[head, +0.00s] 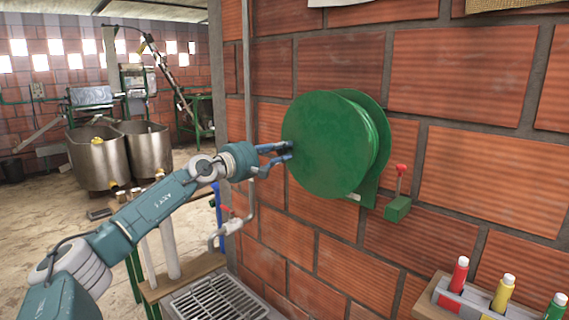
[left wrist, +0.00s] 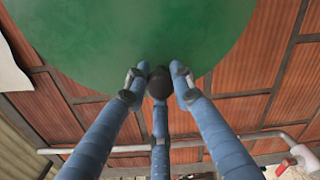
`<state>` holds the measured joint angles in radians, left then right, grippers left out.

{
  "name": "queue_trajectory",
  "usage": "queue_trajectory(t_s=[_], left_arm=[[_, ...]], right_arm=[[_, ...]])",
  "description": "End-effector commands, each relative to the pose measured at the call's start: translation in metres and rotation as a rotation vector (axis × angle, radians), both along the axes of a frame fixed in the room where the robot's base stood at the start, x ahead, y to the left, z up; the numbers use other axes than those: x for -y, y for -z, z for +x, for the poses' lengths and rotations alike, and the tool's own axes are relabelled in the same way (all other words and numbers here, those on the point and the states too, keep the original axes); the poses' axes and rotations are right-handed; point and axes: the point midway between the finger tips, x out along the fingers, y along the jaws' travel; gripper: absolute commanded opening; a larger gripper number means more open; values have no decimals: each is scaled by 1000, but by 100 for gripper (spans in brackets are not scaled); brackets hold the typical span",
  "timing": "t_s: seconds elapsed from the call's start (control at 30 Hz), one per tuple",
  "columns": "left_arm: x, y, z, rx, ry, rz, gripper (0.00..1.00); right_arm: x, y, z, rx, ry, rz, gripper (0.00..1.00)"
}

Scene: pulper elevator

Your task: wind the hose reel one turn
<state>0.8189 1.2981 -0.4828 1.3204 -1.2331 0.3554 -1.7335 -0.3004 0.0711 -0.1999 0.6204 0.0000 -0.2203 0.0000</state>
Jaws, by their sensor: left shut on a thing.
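The green hose reel (head: 330,145) is mounted on the brick wall, its round face turned toward me. My left gripper (head: 287,151) is at the left edge of that face. The left wrist view shows the green disc (left wrist: 150,35) filling the upper part. There the blue fingers of my left gripper (left wrist: 158,82) close around a dark round handle (left wrist: 160,84) near the disc's rim. The fingers hide part of this handle. My right gripper is not in view.
A green box with a red lever (head: 398,207) sits on the wall right of the reel. A bottle rack (head: 450,301) is at lower right. A pipe with a valve (head: 232,226) and a metal grate (head: 218,300) are below the reel. Steel tanks (head: 95,158) stand far left.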

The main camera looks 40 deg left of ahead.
Motion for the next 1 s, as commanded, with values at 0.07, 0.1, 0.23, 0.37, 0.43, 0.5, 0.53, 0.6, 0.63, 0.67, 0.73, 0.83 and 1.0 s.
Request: queue_trajectory(t_s=[0.07,0.1,0.23,0.37,0.43,0.5,0.53,0.6,0.63,0.67,0.73,0.83,1.0], left_arm=[[-5,-10,-1,13,-8,48,0],[-5,-12,-1,15,-8,70,0],[-6,-20,-1,21,-8,130,0],[-6,-25,-1,24,-8,168,0],[-6,-27,-1,26,-10,182,0],[-6,-28,-1,28,-10,190,0],[-6,-29,-1,28,-9,192,0],[-6,-29,-1,29,-9,195,0],[-6,-30,-1,29,-9,196,0],[-6,-30,-1,29,-9,197,0],[-6,-30,-1,30,-10,197,0],[-6,-30,-1,30,-10,197,0],[-6,-30,-1,30,-10,196,33]], right_arm=[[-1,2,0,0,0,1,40],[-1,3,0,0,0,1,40],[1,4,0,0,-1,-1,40],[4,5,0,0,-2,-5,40],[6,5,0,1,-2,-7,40],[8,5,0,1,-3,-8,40],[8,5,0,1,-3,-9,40],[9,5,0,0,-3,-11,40],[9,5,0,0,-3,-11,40],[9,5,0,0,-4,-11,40],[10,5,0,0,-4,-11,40],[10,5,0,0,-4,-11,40],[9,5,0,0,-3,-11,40]])
